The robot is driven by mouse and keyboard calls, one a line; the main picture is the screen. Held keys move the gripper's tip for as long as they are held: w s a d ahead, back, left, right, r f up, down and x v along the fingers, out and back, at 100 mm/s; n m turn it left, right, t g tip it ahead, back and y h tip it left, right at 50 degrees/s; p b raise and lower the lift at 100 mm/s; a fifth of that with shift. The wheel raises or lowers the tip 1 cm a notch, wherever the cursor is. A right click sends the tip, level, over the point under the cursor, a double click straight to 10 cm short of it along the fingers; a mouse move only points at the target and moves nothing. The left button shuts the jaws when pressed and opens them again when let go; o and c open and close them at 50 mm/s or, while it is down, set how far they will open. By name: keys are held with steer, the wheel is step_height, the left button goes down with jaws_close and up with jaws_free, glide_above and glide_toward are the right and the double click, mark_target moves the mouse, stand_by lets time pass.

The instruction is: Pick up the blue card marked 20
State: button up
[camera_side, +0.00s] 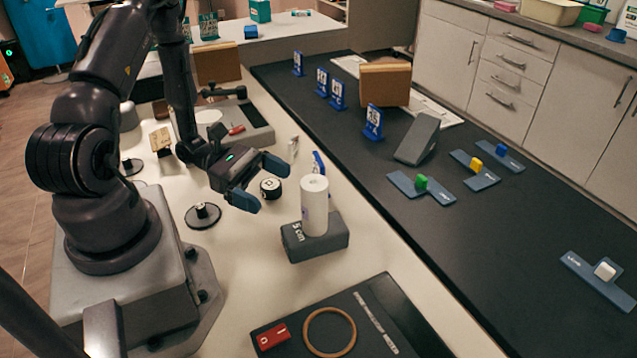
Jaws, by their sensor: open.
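Several blue cards stand upright on the black table top: one at the far end (298,63), two close together (322,82) (337,94), and one nearer (374,122). Their white marks are too small to read surely, so I cannot tell which is 20. Another blue piece (318,162) shows partly behind a white cylinder, its mark hidden. My gripper (260,183) is open and empty, with blue fingertips apart over the white table. It is left of the white cylinder and away from the upright cards. A small black-and-white round object (270,188) is close to its fingertips.
The white cylinder (314,205) stands on a grey block (316,238). A grey wedge (417,138) and a brown block (385,85) are near the cards. A black panel (400,315) is in front.

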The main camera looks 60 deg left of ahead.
mark_target(316, 162)
steer(key=a+f+n+t+y, duration=0.1)
steer(key=n+t, duration=0.1)
steer(key=w+a+f+n+t+y, duration=0.1)
steer(key=n+y, duration=0.1)
steer(key=a+f+n+t+y, duration=0.1)
steer(key=f+n+t, duration=0.1)
steer(key=shift+w+a+f+t+y, duration=0.1)
steer(key=shift+w+a+t+y, duration=0.2)
steer(key=shift+a+y, duration=0.1)
steer(key=a+n+y, duration=0.1)
steer(key=w+a+n+t+y, duration=0.1)
steer(key=a+y, duration=0.1)
steer(key=a+n+t+y, duration=0.1)
steer(key=shift+w+a+f+y, duration=0.15)
steer(key=shift+w+a+y, duration=0.15)
steer(key=shift+w+a, duration=0.1)
steer(key=shift+w, duration=0.35)
steer(key=x, duration=1.2)
steer(key=shift+w+a+r, duration=0.15)
steer(key=shift+w+r, duration=0.05)
steer(key=shift+r, duration=0.1)
steer(key=c, duration=1.3)
steer(key=shift+r, duration=0.1)
